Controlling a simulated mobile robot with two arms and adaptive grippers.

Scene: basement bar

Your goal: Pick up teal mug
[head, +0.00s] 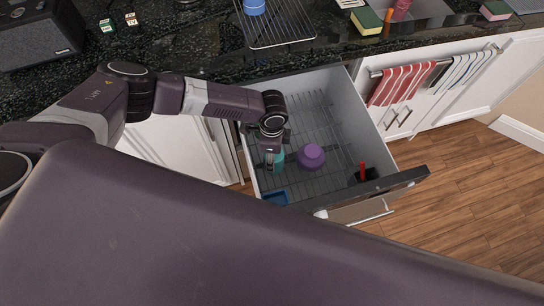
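The teal mug (279,158) is inside the open drawer, near its left side. Only part of it shows, because my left gripper (271,160) covers the rest. My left arm comes in from the left over the counter, and its gripper points down into the drawer at the mug. The fingers are at the mug, but whether they are shut on it is too small to tell. My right gripper is not in view.
The open drawer (345,110) has a wire rack bottom. A purple round item (311,157) is right of the mug. A blue item (275,198) and a black and red item (364,173) lie nearer the front. A dark counter (215,40) runs behind.

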